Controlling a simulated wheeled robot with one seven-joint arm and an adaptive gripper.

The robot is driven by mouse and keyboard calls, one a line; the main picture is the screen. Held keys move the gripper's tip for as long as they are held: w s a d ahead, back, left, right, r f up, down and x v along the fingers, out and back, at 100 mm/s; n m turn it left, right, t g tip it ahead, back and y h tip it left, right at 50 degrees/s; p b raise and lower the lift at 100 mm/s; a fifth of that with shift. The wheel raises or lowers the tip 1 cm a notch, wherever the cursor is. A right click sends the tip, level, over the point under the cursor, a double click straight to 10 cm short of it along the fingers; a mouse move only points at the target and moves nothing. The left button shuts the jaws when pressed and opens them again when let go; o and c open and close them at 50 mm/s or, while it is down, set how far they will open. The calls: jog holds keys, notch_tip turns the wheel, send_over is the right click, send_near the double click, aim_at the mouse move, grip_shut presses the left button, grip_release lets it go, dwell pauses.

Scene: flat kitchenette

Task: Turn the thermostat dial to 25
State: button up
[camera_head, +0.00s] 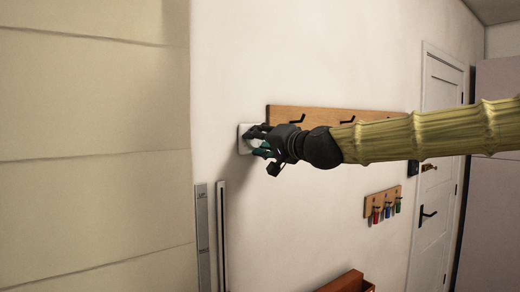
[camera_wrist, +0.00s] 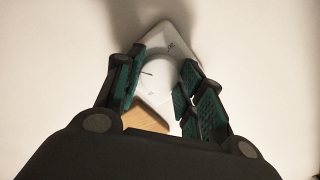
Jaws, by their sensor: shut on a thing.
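The thermostat is a white square plate (camera_head: 245,132) on the wall, left of the wooden hook board in the head view. In the wrist view the plate (camera_wrist: 178,38) looks tilted, and a round white dial (camera_wrist: 158,76) with a dark pointer line sits on it. Small marks on the plate are too small to read. My gripper (camera_head: 258,141) is at the thermostat and covers much of it in the head view. In the wrist view its green-padded fingers (camera_wrist: 158,80) stand on both sides of the dial, shut on it.
A wooden board with black hooks (camera_head: 330,115) is on the wall right behind my wrist. A small key rack (camera_head: 383,204) hangs lower right, above a brown box (camera_head: 348,282). A white door (camera_head: 436,190) is farther right. Grey upright strips (camera_head: 203,235) stand lower left.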

jog(key=m+b, duration=0.3)
jog(key=m, duration=0.3)
jog(key=shift+m, duration=0.3)
dwell(0.4)
jog(key=o, duration=1)
jog(key=shift+s, duration=0.1)
jog(key=v, duration=1.2)
jog(key=shift+d, duration=0.1)
